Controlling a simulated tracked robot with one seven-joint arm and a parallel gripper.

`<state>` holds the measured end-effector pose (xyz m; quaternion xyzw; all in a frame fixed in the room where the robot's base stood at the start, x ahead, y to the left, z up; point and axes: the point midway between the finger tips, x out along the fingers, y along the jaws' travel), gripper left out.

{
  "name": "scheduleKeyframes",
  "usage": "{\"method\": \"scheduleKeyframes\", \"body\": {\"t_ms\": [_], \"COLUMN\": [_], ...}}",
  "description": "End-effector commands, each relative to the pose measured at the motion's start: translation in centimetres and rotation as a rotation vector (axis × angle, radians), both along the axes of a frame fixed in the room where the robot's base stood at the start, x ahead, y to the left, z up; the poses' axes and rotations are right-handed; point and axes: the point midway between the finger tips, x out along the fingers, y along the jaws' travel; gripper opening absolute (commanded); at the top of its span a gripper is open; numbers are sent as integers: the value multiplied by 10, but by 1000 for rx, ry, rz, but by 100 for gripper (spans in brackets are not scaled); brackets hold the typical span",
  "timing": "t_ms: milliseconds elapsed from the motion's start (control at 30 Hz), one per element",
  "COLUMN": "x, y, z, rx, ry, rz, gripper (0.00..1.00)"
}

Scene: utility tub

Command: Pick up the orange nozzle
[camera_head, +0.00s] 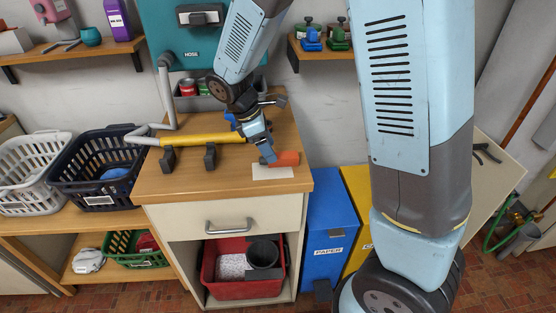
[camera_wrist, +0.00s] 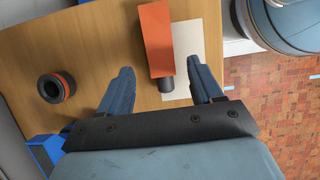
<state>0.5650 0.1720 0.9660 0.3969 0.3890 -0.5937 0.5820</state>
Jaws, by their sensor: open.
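The orange nozzle (camera_wrist: 155,38) lies on the wooden cabinet top, partly over a white sheet, in the wrist view. Its dark narrow end points toward my gripper and lies between the finger lines. In the head view the nozzle (camera_head: 287,158) is at the right front of the cabinet top, beside my gripper (camera_head: 269,156). My gripper (camera_wrist: 162,82) is open and empty, with one blue-grey finger on each side of the nozzle's dark end. I cannot tell how high the fingertips are above the top.
A yellow tube (camera_head: 215,139) with black holders lies left of my gripper. A black and orange ring-shaped part (camera_wrist: 56,88) stands on the wooden top. The white sheet (camera_head: 272,173) lies near the front edge. A blue paper bin (camera_head: 328,225) stands right of the cabinet.

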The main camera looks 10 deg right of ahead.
Motion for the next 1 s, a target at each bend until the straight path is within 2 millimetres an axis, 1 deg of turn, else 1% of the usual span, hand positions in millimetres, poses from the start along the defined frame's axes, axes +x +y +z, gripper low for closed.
{"method": "scheduleKeyframes", "body": {"t_ms": [100, 233, 333, 567, 1000], "x": [-3, -3, -2, -2, -3], "y": [-12, -17, -19, -19, -19], "z": [-13, -27, -32, -33, -33], "rx": [-3, -3, -1, -1, -1], "ry": [2, 3, 1, 0, 2], "rz": [0, 1, 1, 1, 1], "gripper": [65, 65, 65, 65, 24]}}
